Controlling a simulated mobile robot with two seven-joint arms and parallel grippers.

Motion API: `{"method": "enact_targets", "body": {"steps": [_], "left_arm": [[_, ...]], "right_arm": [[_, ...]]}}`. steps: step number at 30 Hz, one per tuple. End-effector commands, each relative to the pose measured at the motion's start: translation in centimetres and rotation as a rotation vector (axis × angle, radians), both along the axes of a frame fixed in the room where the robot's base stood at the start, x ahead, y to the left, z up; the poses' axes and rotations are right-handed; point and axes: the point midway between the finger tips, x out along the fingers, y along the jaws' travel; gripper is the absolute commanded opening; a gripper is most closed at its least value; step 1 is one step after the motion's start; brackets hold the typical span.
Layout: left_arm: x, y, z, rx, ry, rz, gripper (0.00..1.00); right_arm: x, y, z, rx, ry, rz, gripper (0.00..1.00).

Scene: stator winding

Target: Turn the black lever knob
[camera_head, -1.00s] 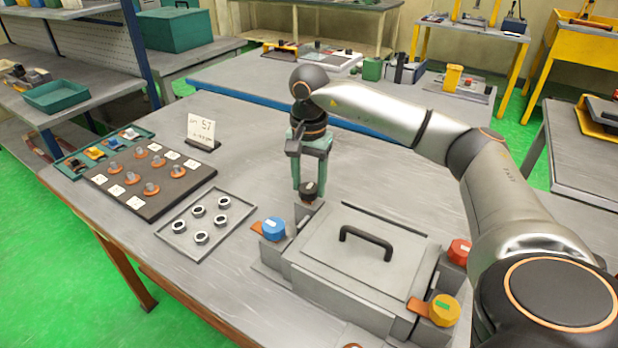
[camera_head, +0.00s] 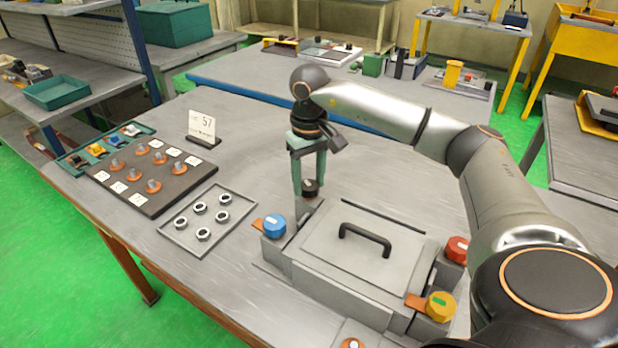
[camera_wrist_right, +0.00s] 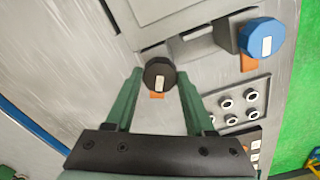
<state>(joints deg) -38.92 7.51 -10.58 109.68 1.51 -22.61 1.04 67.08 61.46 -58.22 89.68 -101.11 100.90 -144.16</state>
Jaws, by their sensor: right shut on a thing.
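The black lever knob (camera_head: 311,187) sits at the back left corner of the grey lidded box (camera_head: 362,250). My right gripper (camera_head: 310,192) points down over it and is shut on it. In the right wrist view, the black knob (camera_wrist_right: 160,74) with a white mark lies between the two green fingertips (camera_wrist_right: 159,80), with a bit of orange lever showing below it. The fingers partly hide the knob in the head view. My left gripper is in neither view.
The box also carries a blue knob (camera_head: 274,226), a red knob (camera_head: 456,249) and a yellow knob (camera_head: 440,306), plus a black lid handle (camera_head: 365,238). A tray of rings (camera_head: 181,242) and a dark board of orange-based parts (camera_head: 166,206) lie left. A card (camera_head: 201,126) stands behind.

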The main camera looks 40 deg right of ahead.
Motion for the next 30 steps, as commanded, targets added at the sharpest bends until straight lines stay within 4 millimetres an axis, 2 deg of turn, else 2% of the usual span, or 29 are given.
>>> {"method": "enact_targets", "body": {"steps": [1,15,30], "left_arm": [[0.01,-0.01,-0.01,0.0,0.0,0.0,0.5],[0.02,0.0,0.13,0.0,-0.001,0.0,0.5],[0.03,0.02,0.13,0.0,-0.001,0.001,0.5]], "right_arm": [[-0.3,0.3,-0.63,0.003,0.018,0.049,0.0],[-0.3,0.32,-0.65,0.005,0.016,0.375,0.0],[-0.29,0.34,-0.66,0.006,0.016,0.46,0.0]]}}
